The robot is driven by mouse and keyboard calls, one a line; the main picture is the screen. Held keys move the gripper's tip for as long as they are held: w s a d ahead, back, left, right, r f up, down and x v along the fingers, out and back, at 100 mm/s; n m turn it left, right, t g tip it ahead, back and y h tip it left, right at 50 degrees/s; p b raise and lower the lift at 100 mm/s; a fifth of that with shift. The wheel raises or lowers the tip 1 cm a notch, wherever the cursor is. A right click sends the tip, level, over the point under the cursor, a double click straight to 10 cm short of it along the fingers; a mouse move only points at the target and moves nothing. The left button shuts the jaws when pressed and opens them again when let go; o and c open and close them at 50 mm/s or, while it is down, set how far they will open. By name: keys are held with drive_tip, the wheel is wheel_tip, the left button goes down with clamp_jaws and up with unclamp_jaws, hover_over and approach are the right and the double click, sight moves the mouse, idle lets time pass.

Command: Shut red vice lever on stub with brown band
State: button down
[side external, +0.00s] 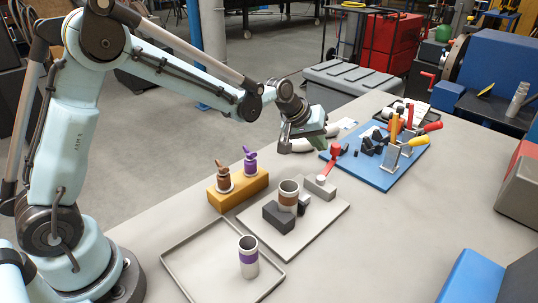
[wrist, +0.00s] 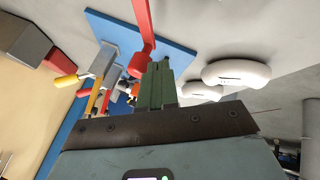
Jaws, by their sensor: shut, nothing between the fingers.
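The red vice lever (side external: 334,158) stands raised and tilted on the grey vice (side external: 319,187), at the right of a pale plate in the side view. The stub with the brown band (side external: 288,198) stands upright at the vice, beside a dark block (side external: 278,217). My gripper (side external: 310,130) is above and behind the lever, apart from it in the side view. In the wrist view its green fingers (wrist: 160,72) are together and empty. A red lever (wrist: 143,30) shows just beyond the fingertips there; I cannot tell whether they touch.
A tube with a purple band (side external: 248,258) stands in a shallow tray (side external: 183,268). A yellow block (side external: 238,190) holds brown and purple pieces. A blue board (side external: 382,177) carries several clamps. White rings (wrist: 237,73) lie near my gripper. The right foreground table is clear.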

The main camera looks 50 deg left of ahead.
drive_tip(key=shift+w+d, duration=0.15)
drive_tip(key=shift+d, duration=0.05)
drive_tip(key=shift+w+d, duration=0.35)
drive_tip(key=shift+d, duration=0.2)
drive_tip(key=shift+a, duration=0.1)
